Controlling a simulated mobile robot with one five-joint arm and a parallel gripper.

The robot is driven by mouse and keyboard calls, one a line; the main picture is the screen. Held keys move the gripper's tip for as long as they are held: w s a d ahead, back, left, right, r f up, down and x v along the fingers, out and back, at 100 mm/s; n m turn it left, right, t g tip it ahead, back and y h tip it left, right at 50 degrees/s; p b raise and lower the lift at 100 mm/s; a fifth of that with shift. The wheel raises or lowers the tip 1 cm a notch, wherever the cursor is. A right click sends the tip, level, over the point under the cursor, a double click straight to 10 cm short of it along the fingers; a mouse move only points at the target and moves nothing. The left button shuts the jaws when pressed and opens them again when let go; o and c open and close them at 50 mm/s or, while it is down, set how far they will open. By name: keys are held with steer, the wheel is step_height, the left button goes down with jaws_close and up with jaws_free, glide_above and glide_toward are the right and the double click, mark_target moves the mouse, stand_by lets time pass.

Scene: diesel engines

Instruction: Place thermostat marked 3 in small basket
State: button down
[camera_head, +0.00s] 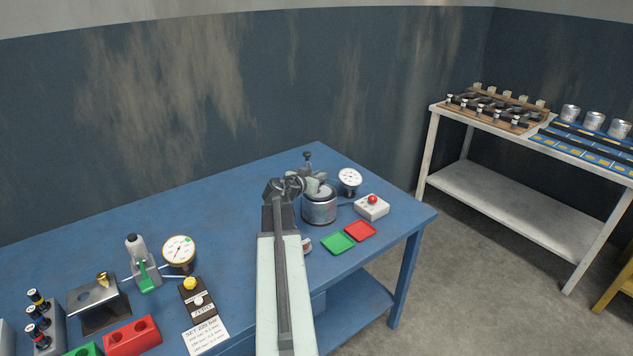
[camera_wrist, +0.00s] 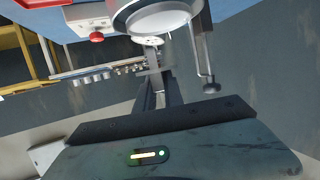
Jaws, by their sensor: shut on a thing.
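My gripper (camera_head: 300,185) is over the rim of the steel pot (camera_head: 319,208) on the blue bench. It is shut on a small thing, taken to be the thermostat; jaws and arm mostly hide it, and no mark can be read. In the wrist view, my dark gripper body fills the bottom, and the pot (camera_wrist: 158,20) shows close at the top. A thin rod with a dark knob (camera_wrist: 211,87) stands beside the pot, and this knob (camera_head: 307,155) also shows in the head view. I cannot make out the small basket; the pot's inside is hidden.
A round gauge (camera_head: 350,177) and a white box with a red button (camera_head: 372,206) stand right of the pot. A green tray (camera_head: 338,243) and a red tray (camera_head: 361,231) lie in front. Another gauge (camera_head: 179,250) and fixtures stand left. The bench's back left is clear.

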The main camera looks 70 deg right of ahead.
steer(key=shift+w+d+f, duration=0.1)
steer(key=shift+w+d, duration=0.1)
steer(key=shift+d, duration=0.55)
steer(key=shift+w+d+f, duration=0.1)
steer(key=shift+w+d, duration=0.1)
steer(key=shift+d, duration=0.5)
steer(key=f+b, duration=0.3)
steer(key=b, duration=0.1)
steer(key=shift+s+d+f, duration=0.15)
steer(key=shift+d+f, duration=0.2)
steer(key=shift+d, duration=0.05)
steer(key=shift+f, duration=0.1)
steer(key=shift+w+a+r, duration=0.15)
steer(key=shift+w+r, duration=0.1)
steer(key=shift+w, duration=0.1)
steer(key=shift+f, duration=0.25)
steer(key=c, duration=1.5)
jaws_free()
steer(key=shift+r, duration=0.1)
steer(key=shift+o, duration=0.2)
steer(key=shift+s, duration=0.1)
steer(key=shift+r, duration=0.1)
steer(key=p+v, duration=0.3)
steer(key=v, duration=0.9)
steer(key=shift+p, duration=0.4)
